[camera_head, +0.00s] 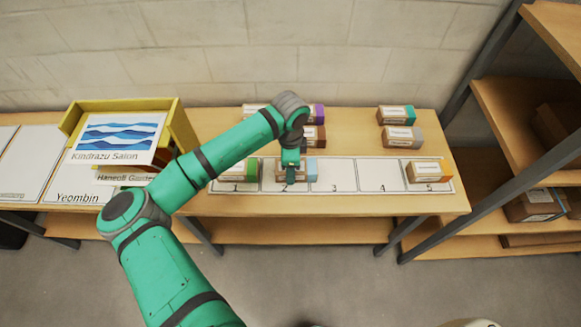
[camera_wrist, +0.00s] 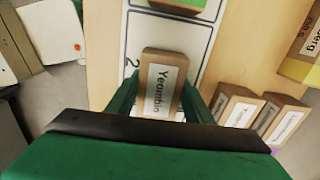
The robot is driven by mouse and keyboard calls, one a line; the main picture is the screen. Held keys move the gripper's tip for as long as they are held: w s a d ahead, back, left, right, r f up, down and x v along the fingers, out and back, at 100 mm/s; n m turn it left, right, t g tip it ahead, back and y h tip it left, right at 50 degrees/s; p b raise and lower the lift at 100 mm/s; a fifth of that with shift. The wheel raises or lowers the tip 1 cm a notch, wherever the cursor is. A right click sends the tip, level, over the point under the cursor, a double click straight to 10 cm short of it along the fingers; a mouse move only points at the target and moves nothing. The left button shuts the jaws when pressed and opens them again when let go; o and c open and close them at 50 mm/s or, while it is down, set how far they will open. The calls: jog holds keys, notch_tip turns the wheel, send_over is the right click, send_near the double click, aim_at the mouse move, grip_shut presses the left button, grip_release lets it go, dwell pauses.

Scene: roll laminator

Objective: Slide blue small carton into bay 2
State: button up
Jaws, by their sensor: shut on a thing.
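The blue small carton (camera_head: 312,168) is a brown box with a light blue end and a white label. It is at bay 2 of the white numbered strip (camera_head: 345,176), with its blue end by the line towards bay 3. My gripper (camera_head: 290,177) is over it, shut on it, and hides part of it. In the wrist view the carton (camera_wrist: 163,72) sits between the two fingers of my gripper (camera_wrist: 158,98), label up, beside the printed 2. I cannot tell whether it touches the strip.
A green-ended carton (camera_head: 246,168) stands in bay 1 and an orange-ended one (camera_head: 428,171) in bay 5. Bays 3 and 4 are clear. Several cartons stand behind the strip, including a purple-ended one (camera_head: 314,113). A yellow holder (camera_head: 182,128) is at left.

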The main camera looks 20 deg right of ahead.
aim_at(280, 166)
jog(key=shift+a, duration=0.1)
jog(key=shift+w+a, duration=0.25)
jog(key=shift+a, duration=0.45)
jog(key=shift+w+a, duration=0.2)
jog(key=shift+a, duration=0.5)
jog(key=o, duration=1.2)
jog(key=shift+w, duration=0.15)
jog(key=shift+o, duration=0.4)
jog(key=shift+a, duration=0.2)
jog(key=o, duration=0.4)
jog(key=shift+d, duration=0.2)
jog(key=shift+s+d, duration=0.2)
jog(key=shift+s, duration=0.05)
jog(key=shift+r, duration=0.1)
